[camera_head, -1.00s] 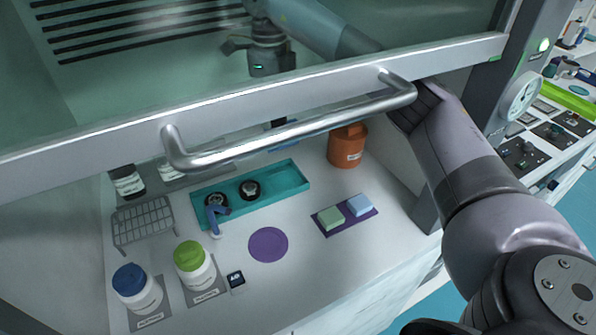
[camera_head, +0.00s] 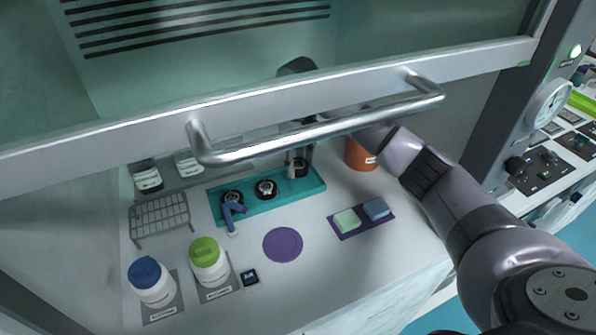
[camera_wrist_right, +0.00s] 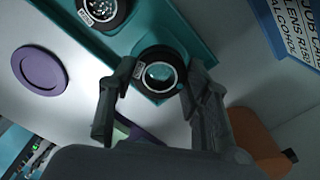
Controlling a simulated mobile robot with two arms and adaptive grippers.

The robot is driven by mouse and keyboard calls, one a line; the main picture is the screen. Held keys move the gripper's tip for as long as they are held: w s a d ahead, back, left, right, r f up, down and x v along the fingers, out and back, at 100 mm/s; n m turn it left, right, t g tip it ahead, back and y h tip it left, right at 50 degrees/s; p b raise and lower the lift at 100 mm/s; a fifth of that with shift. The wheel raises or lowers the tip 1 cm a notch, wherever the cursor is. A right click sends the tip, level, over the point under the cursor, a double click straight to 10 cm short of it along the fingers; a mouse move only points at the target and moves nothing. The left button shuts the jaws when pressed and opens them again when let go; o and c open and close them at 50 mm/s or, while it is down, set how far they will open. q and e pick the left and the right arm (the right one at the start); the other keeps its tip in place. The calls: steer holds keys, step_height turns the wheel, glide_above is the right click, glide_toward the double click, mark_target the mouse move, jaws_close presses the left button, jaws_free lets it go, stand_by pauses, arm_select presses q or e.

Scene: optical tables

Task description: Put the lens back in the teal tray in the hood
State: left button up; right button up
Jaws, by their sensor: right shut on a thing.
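The teal tray (camera_head: 296,194) lies inside the hood, behind the raised sash. Two black ringed lenses, one at the left (camera_head: 232,198) and one in the middle (camera_head: 265,189), sit in it. My right gripper (camera_head: 297,160) reaches under the sash to the tray's right end. It is shut on a third black-ringed lens (camera_wrist_right: 160,75), which shows between the fingers in the right wrist view with teal tray around it. In the head view this lens (camera_head: 301,171) is at or just above the tray floor; I cannot tell if it touches. My left gripper is not in view.
The sash handle (camera_head: 320,130) crosses above my right arm. An orange container (camera_head: 361,155) stands right of the tray. A blue tool (camera_head: 232,213) overlaps the tray's front left. A purple disc (camera_head: 283,245), a purple mat (camera_head: 360,226) with two blocks, and lidded jars (camera_head: 208,260) stand in front.

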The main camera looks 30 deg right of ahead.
mark_target(298, 164)
step_height(298, 164, down, 4)
steer(key=shift+r, duration=0.15)
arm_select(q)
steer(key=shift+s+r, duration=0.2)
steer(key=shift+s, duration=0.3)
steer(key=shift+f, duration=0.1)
arm_select(e)
steer(key=shift+f, duration=0.2)
steer(key=o, duration=0.9)
steer(key=shift+r, duration=0.15)
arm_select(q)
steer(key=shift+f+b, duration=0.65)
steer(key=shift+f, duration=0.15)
arm_select(e)
step_height(298, 164, up, 12)
steer(key=shift+a, duration=0.1)
